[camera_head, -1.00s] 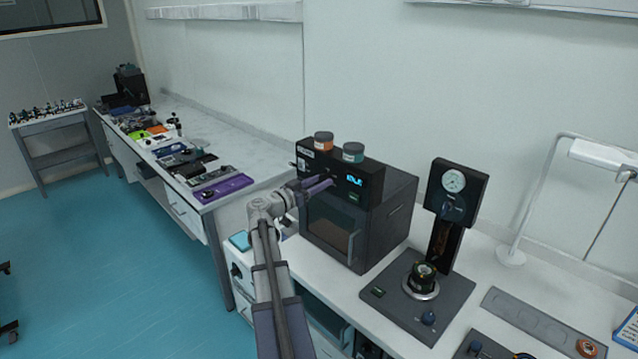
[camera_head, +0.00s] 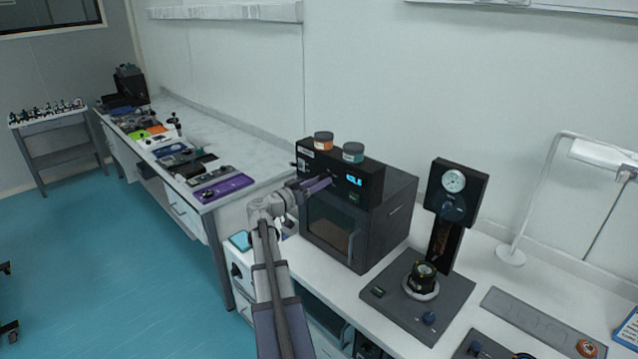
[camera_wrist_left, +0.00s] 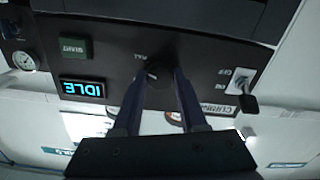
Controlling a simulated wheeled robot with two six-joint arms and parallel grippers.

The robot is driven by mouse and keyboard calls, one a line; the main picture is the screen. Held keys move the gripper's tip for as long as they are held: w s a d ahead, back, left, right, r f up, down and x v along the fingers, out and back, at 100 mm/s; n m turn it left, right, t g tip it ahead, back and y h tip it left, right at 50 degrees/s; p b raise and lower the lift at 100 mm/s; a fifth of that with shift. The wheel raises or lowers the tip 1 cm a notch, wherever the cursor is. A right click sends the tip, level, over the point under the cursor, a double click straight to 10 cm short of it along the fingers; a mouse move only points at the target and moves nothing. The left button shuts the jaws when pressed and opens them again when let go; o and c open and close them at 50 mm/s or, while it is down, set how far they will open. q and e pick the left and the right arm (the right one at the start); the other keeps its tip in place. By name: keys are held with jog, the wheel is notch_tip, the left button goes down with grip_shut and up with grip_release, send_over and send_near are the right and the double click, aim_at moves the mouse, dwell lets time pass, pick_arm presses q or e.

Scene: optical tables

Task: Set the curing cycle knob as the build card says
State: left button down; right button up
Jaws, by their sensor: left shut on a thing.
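The curing oven (camera_head: 386,225) is a dark box with a front door and a control panel along its top. My left gripper (camera_head: 328,182) is at that panel. In the left wrist view, where the panel appears upside down, my left gripper (camera_wrist_left: 160,82) is shut on the dark round knob (camera_wrist_left: 158,72), one finger on each side. The fingers hide part of the knob and its markings, so its setting cannot be read. The lit display (camera_wrist_left: 83,89) reads IDLE. A green START button (camera_wrist_left: 75,47) is beside it. My right gripper is not in view.
A toggle switch (camera_wrist_left: 241,90) with ON and OFF marks is near the knob. An orange-topped jar (camera_head: 323,141) and a teal-topped jar (camera_head: 353,152) stand on the oven. A press with a dial (camera_head: 453,181) stands to the right. A blue-edged card (camera_head: 629,328) is at the right edge, unreadable.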

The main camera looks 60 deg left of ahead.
pick_arm(q)
jog(key=n, duration=2.2)
dwell(0.5)
jog(key=shift+c, duration=2.2)
grip_release()
jog(key=shift+s, duration=0.1)
jog(key=v, duration=0.7)
jog(key=shift+s, duration=0.3)
jog(key=shift+d, duration=0.1)
